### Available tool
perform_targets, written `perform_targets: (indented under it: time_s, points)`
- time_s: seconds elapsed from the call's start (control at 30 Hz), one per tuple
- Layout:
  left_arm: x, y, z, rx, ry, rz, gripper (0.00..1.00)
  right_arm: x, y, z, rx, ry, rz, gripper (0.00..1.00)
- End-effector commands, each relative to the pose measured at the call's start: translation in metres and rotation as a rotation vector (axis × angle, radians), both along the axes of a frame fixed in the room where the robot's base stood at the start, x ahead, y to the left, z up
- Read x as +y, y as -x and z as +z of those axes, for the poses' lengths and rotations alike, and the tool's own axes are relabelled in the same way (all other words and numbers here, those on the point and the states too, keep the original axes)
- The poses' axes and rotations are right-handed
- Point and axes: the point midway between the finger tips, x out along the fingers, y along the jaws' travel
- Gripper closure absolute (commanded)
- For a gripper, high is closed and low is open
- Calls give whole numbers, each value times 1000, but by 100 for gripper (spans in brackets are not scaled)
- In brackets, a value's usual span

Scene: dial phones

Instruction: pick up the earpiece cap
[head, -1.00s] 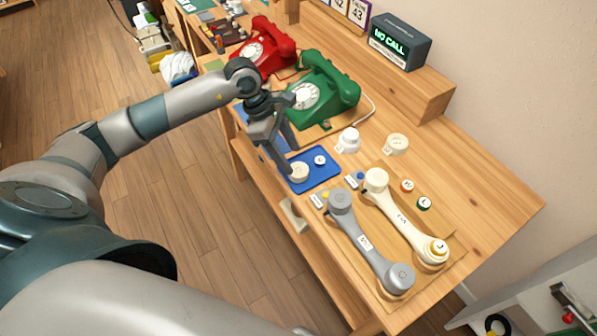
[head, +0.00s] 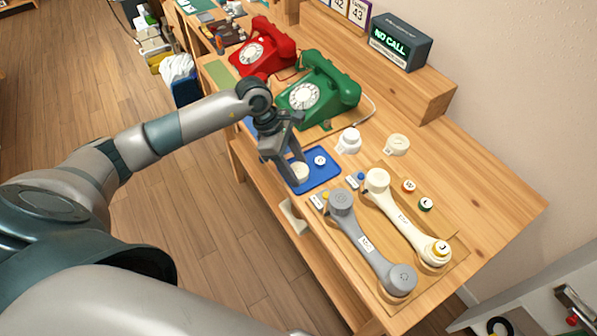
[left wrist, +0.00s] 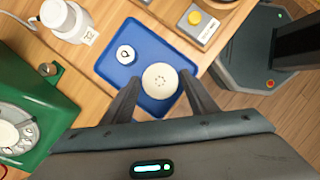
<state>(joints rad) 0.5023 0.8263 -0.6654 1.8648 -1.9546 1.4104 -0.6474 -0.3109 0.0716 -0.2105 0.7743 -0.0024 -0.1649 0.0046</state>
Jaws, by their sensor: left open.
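The earpiece cap (head: 301,171) is a round cream disc with small holes in its top. It lies on the blue tray (head: 327,180) near the tray's front edge. In the left wrist view the cap (left wrist: 160,79) sits between the two fingers of my left gripper (left wrist: 159,88), which is open. In the head view the left gripper (head: 297,167) points down over the tray and partly covers the cap. I cannot tell whether the fingers touch the cap. My right gripper is not in view.
A small white round piece (head: 320,160) shares the tray. The green phone (head: 318,88) and red phone (head: 262,48) stand behind. A grey handset (head: 366,245) and a cream handset (head: 405,215) lie to the right. A white part (head: 348,140) stands near the tray.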

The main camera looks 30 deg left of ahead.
Motion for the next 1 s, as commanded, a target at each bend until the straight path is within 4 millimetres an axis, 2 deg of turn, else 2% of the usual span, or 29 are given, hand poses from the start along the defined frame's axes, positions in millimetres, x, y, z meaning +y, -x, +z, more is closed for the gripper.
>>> perform_targets:
  time_s: [0.37,0.47,0.5,0.83,1.0]
  points:
    - [0,0,1,0,0,0,48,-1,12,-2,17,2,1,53]
    - [0,0,1,0,0,-1,71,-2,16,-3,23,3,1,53]
    - [0,0,1,0,0,-1,75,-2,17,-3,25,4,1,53]
    - [0,0,2,-1,0,-1,75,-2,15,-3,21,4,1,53]
    - [0,-1,12,-3,-1,-2,75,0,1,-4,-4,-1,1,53]
